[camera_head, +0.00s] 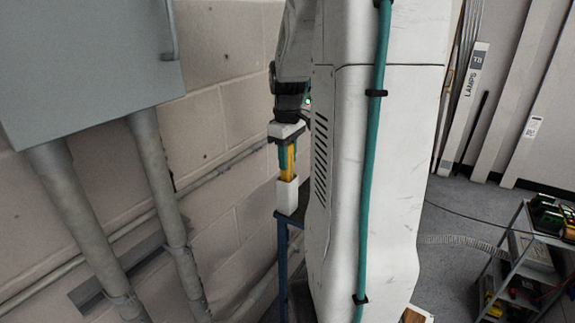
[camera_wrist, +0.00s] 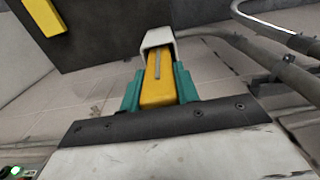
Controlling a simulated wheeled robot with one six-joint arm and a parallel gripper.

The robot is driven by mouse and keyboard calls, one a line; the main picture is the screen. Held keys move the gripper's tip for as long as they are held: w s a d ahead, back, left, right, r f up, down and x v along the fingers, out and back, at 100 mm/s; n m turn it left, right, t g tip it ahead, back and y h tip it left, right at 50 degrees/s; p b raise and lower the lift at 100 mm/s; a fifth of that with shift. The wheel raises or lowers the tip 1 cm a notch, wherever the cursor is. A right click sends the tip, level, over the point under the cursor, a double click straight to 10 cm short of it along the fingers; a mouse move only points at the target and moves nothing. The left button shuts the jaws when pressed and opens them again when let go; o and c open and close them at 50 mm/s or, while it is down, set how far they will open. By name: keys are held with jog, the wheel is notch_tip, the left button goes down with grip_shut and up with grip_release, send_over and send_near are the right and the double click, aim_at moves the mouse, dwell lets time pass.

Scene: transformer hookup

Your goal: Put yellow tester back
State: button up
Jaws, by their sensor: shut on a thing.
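The yellow tester (camera_head: 287,171) hangs upright below my gripper (camera_head: 287,152), which is shut on it. The tester's lower end meets a white holder (camera_head: 287,196) on top of a blue stand (camera_head: 283,240). In the wrist view the yellow tester (camera_wrist: 156,88) lies between the teal fingers of my gripper (camera_wrist: 158,80). Its far end is at the mouth of the white holder (camera_wrist: 158,38). The end of the tester is hidden by the holder, so I cannot tell how deep it sits.
A block wall stands behind, with a grey box (camera_head: 90,60) and thick conduits (camera_head: 165,185) at left. My white arm covers the middle of the head view. A cart (camera_head: 520,255) with tools is at right. A yellow object (camera_wrist: 43,15) shows at the wrist view's upper left.

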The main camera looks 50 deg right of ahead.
notch_tip(320, 180, down, 3)
jog(key=shift+r, duration=0.15)
jog(key=o, duration=1)
jog(key=shift+r, duration=0.1)
notch_tip(320, 180, up, 12)
jog(key=shift+a+f, duration=0.1)
jog(key=shift+f, duration=0.05)
jog(key=s+a+r, duration=0.1)
jog(key=s+a, duration=0.1)
jog(key=a, duration=1.3)
jog(key=shift+m+t, duration=0.4)
jog(key=shift+t, duration=0.2)
jog(key=s+a+f, duration=0.1)
jog(key=s+a, duration=0.2)
jog(key=a, duration=0.2)
jog(key=s+a+f, duration=0.2)
jog(key=s+a, duration=0.2)
jog(key=a, duration=0.1)
jog(key=s+a+f, duration=0.1)
jog(key=s+a, duration=0.2)
jog(key=a, duration=0.2)
jog(key=shift+s+a+f, duration=0.1)
jog(key=shift+s+f, duration=0.2)
